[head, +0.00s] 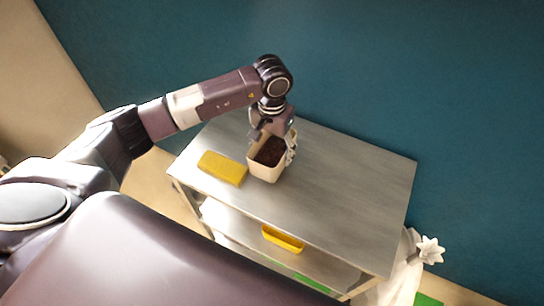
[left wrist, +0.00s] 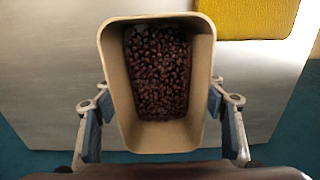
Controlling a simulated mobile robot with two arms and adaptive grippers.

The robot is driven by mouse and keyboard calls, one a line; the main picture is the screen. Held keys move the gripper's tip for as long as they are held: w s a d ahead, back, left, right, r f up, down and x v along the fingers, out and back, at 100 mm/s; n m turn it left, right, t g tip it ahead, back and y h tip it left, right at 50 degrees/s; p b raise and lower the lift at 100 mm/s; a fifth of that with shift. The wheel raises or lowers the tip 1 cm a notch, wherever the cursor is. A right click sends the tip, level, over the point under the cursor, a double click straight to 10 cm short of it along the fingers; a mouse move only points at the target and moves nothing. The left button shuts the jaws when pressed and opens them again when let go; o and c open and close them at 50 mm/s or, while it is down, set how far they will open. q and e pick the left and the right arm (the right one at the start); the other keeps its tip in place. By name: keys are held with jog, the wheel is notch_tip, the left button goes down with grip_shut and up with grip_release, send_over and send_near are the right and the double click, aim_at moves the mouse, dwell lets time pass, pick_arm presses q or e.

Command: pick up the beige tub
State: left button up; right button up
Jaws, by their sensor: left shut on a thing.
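The beige tub (head: 263,171) is at the upper middle of the metal table in the head view, with dark beans inside. The left wrist view shows the tub (left wrist: 118,85) from above, its beans dark red-brown. My left gripper (head: 272,143) comes down over the tub from behind. Its fingers (left wrist: 160,125) lie on both sides of the tub, shut on it. I cannot tell whether the tub's base touches the table. My right gripper is not in view.
A yellow block-like object (head: 223,168) lies just left of the tub, also in the left wrist view (left wrist: 250,18). The metal tabletop (head: 350,190) is clear to the right. A yellow tray (head: 283,239) sits on the lower shelf. A teal wall (head: 400,70) stands behind.

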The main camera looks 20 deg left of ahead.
aim_at(272, 161)
pick_arm(q)
notch_tip(272, 161, down, 3)
jog(key=shift+f+p, duration=0.15)
jog(key=shift+p, duration=0.4)
jog(key=shift+f+b, duration=0.3)
jog(key=shift+f, duration=0.2)
jog(key=o, duration=1.6)
